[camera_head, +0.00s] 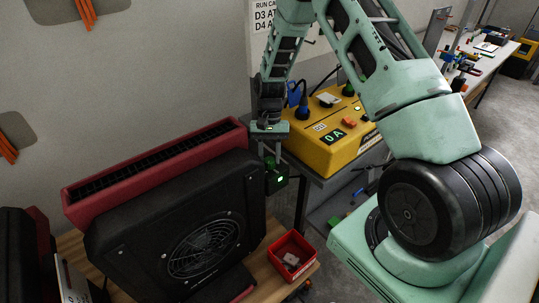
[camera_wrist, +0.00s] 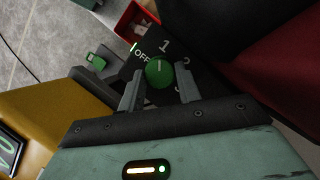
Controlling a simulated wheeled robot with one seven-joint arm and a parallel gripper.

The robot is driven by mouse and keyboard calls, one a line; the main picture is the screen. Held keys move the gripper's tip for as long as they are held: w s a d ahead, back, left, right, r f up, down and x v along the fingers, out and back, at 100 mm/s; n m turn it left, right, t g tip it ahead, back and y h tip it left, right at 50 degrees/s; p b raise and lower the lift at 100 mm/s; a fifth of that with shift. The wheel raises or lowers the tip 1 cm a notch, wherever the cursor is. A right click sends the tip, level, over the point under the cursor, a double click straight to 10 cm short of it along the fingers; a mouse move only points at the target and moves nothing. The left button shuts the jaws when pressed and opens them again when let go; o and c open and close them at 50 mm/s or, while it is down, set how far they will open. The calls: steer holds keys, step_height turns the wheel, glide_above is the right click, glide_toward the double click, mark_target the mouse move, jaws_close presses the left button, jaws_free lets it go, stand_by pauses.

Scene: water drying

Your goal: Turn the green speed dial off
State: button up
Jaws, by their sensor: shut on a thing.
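The green speed dial (camera_wrist: 158,72) sits on a dark panel (camera_wrist: 143,71) marked OFF, 1, 2 and 3. The dial's pale line points roughly up in the wrist view, near the 1; its exact setting is hard to tell. My gripper (camera_wrist: 159,88) has a finger on each side of the dial and is shut on it. In the head view my gripper (camera_head: 270,150) reaches down beside the black blower's right upper corner.
The black blower (camera_head: 170,235) with a round grille stands on a wooden top, a red slotted unit (camera_head: 155,170) behind it. A yellow box (camera_head: 325,157) reading "0 A" is close to my gripper's right. A red bin (camera_head: 291,254) stands in front.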

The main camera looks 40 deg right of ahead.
steer(key=o, duration=1)
steer(key=shift+c, duration=0.2)
steer(key=b+v, duration=0.2)
steer(key=v, duration=1.5)
steer(key=shift+r, duration=0.2)
